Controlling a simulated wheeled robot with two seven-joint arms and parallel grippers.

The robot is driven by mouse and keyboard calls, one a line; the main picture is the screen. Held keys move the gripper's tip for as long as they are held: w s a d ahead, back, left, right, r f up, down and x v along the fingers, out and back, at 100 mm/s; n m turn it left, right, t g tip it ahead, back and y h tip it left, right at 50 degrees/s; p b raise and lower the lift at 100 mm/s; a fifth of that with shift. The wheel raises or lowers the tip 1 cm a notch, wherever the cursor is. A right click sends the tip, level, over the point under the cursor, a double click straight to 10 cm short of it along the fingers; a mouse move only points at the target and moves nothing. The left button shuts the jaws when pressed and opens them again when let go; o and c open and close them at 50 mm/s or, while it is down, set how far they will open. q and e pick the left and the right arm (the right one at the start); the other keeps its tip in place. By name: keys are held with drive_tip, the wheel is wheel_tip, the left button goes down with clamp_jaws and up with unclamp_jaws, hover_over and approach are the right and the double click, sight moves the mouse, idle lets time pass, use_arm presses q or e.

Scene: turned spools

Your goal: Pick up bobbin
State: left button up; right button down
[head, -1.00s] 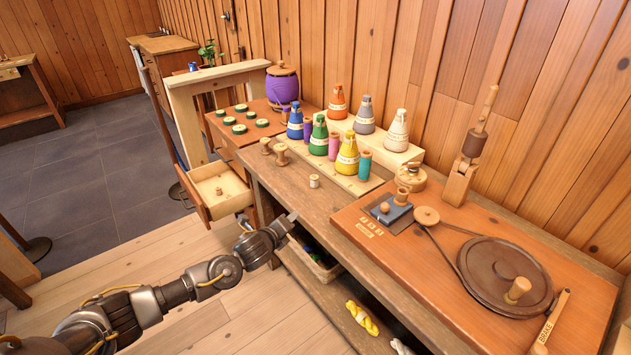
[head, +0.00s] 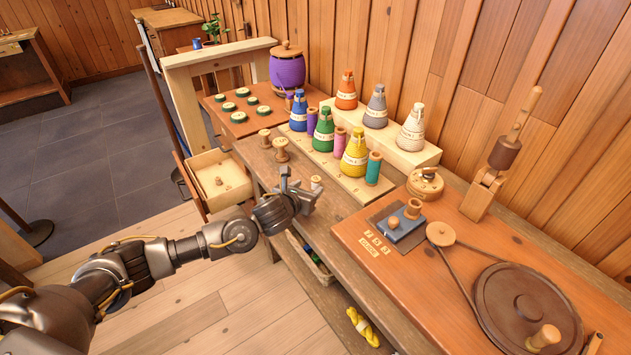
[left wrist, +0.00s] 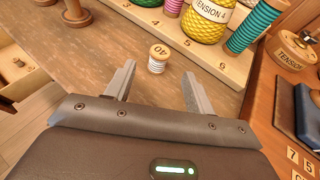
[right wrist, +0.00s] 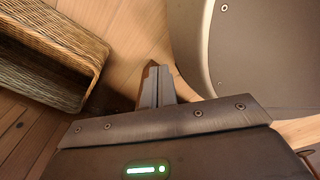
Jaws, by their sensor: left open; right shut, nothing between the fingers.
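A small wooden bobbin (left wrist: 157,58) marked 40, wound with pale grey-white thread, stands upright on the workbench (head: 335,205). In the head view the bobbin (head: 316,182) is partly hidden behind my left gripper (head: 301,186). In the left wrist view my left gripper (left wrist: 159,75) is open, with the bobbin between and slightly beyond its fingertips, apparently touching neither finger. My right gripper (right wrist: 158,72) shows only in its own wrist view, shut and empty, away from the bobbin.
Two bare wooden spools (head: 281,149) stand left of the bobbin. Behind it, a numbered rack (head: 350,183) holds thread cones and coloured spools. A winder board with a large wheel (head: 525,305) lies to the right. A woven basket (right wrist: 50,50) is near my right gripper.

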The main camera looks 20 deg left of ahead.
sight(318, 179)
use_arm(q)
drive_tip(key=x, duration=0.3)
drive_tip(key=shift+f, duration=0.1)
drive_tip(key=shift+w+f, duration=0.1)
drive_tip(key=shift+w, duration=0.45)
drive_tip(key=p+x, duration=0.1)
drive_tip(key=x, duration=0.3)
drive_tip(key=shift+w+d+f, duration=0.1)
drive_tip(key=shift+w, duration=0.3)
drive_tip(key=c, duration=1)
use_arm(e)
drive_tip(key=shift+w+a+r, duration=0.15)
drive_tip(key=shift+w+r, duration=0.15)
drive_tip(key=shift+r, duration=0.2)
